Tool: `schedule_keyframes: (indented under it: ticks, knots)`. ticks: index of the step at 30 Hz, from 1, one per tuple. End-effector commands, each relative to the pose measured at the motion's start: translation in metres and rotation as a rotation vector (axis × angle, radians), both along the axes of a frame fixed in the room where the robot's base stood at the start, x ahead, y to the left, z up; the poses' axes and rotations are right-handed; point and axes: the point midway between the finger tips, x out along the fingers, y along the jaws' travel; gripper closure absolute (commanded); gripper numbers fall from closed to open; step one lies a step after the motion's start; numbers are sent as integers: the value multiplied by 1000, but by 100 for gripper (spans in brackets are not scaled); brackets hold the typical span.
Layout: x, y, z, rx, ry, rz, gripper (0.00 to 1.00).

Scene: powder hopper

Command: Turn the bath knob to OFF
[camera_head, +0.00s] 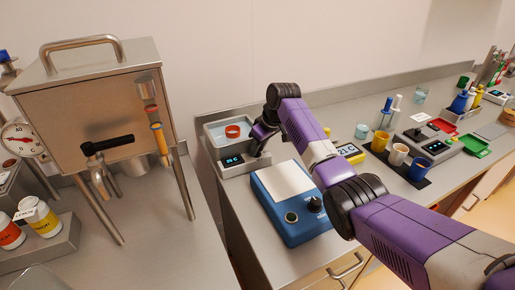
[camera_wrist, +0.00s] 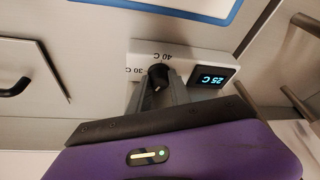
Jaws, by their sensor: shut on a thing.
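The water bath (camera_head: 222,128) stands at the back left of the right-hand counter, with a red ring floating in its water. Its front panel (camera_wrist: 185,60) shows upside down in the wrist view, with a lit display (camera_wrist: 212,76) that reads 25 C. The black bath knob (camera_wrist: 158,74) sits beside the marks 40 C and 30 C. My gripper (camera_wrist: 158,90) is shut on the knob, one finger on each side. No OFF mark shows, and I cannot tell where the knob points. In the head view my gripper (camera_head: 261,146) hides the knob.
A blue device (camera_head: 288,222) with a pale top stands just in front of the bath, under my arm. A steel hopper (camera_head: 95,105) on legs stands to the left. Cups (camera_head: 398,154) and a small 21 C display (camera_head: 349,153) are to the right.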

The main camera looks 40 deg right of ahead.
Motion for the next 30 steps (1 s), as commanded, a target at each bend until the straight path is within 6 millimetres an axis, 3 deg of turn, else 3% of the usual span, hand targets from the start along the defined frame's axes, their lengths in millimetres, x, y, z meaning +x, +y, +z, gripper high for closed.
schedule_keyframes:
  ticks: [9, 10, 12, 13, 30]
  knots:
    - [1, 0, 1, 0, -3, 8, 100]
    - [1, 0, 1, 0, -3, 7, 70]
    - [1, 0, 1, 0, -3, 6, 56]
    - [1, 0, 1, 0, -3, 6, 54]
    - [0, 0, 0, -3, -1, -75, 54]
